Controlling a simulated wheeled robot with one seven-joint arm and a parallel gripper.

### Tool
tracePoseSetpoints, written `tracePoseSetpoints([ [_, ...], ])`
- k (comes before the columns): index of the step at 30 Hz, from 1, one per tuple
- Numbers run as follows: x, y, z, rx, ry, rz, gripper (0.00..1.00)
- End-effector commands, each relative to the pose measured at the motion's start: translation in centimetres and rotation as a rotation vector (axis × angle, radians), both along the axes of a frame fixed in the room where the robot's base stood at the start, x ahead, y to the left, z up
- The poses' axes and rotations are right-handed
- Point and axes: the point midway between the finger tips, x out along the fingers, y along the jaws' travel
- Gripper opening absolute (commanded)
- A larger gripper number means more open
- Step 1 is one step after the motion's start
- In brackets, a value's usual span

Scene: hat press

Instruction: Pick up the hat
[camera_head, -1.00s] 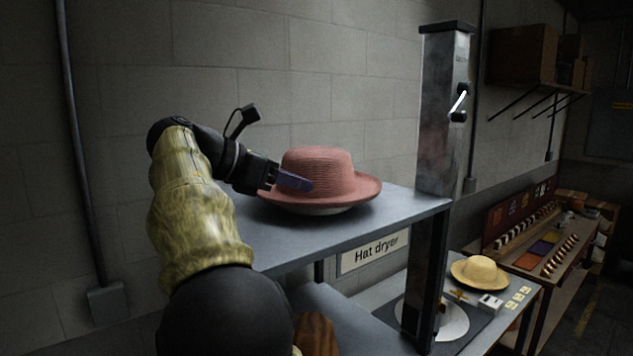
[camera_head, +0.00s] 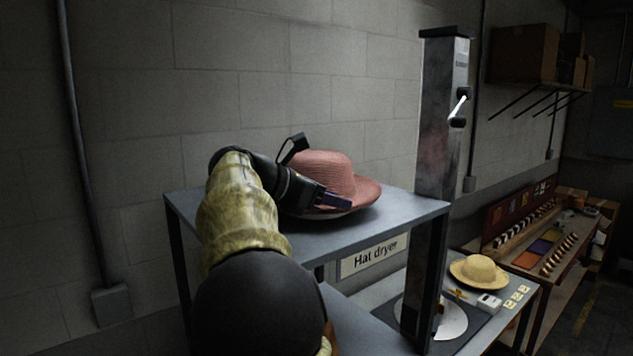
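The pink-red hat (camera_head: 330,170) with a wide brim is on the upper shelf (camera_head: 400,212) of the hat dryer, crown up, with a pale edge under its brim. My gripper (camera_head: 338,201) is at the front of the hat, low against the brim, with its bluish finger pointing right. My arm and wrist hide the hat's left and front-left brim. I cannot tell whether the fingers are around the brim or only in front of it, nor how far apart they are. A second, straw-yellow hat (camera_head: 479,269) lies on the lower table at the right.
A dark metal post (camera_head: 440,120) with a lever (camera_head: 458,108) stands at the shelf's right end. A "Hat dryer" sign (camera_head: 374,256) hangs below the shelf edge. A grey block wall is close behind. The shelf's front right part is clear. A workbench (camera_head: 545,240) stands farther right.

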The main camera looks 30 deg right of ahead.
Motion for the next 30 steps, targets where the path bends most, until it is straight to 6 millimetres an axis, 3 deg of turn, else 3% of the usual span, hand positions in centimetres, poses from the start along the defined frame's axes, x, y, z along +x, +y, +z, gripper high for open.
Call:
tracePoseSetpoints([
  [6, -0.2, -2.6, -0.9, 0.000, 0.001, -0.003, 0.34],
  [22, -0.2, -2.6, -1.0, 0.000, -0.001, -0.001, 0.34],
  [23, -0.2, -2.6, -1.0, 0.000, -0.001, -0.001, 0.32],
  [28, -0.2, -2.6, -1.0, 0.000, -0.001, -0.001, 0.00],
  [30, -0.2, -2.6, -1.0, 0.000, -0.001, -0.001, 0.00],
])
